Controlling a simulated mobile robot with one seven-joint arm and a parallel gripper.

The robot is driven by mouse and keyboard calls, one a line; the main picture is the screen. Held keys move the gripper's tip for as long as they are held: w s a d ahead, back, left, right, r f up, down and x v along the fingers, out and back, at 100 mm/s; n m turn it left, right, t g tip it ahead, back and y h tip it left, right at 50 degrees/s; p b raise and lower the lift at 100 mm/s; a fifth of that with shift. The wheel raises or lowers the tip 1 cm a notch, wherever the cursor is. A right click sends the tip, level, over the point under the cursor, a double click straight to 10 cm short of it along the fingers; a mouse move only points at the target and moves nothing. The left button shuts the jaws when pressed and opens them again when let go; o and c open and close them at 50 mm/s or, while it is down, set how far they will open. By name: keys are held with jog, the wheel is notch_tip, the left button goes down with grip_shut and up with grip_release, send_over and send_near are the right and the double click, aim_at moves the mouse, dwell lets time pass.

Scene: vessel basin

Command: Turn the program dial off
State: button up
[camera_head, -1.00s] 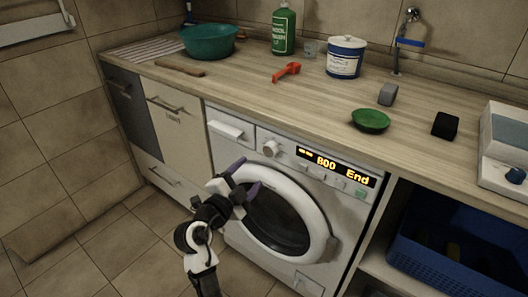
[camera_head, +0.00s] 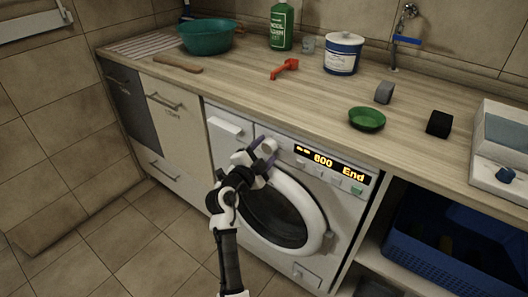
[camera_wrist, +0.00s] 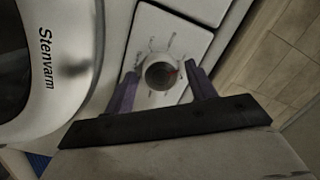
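The program dial (camera_wrist: 162,74) is a round silver knob with printed marks around it, on the white front panel of the washing machine (camera_head: 230,143). In the head view the dial (camera_head: 268,146) shows partly behind my gripper's fingers. My gripper (camera_wrist: 160,88) is open, with one purple finger on each side of the dial in the wrist view. The fingertips reach about level with the dial; I cannot tell whether they touch it. In the head view my gripper (camera_head: 262,158) is in front of the panel. The display (camera_head: 335,166) reads "800 End".
The round door (camera_head: 318,222) with a white rim is below the panel. A wooden counter (camera_head: 235,85) above holds a teal basin (camera_head: 205,38), a red scoop, a green bowl (camera_head: 367,119) and other items. A blue crate (camera_head: 440,262) stands at right. Floor at left is clear.

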jog(key=c, duration=0.7)
jog(key=shift+c, duration=0.2)
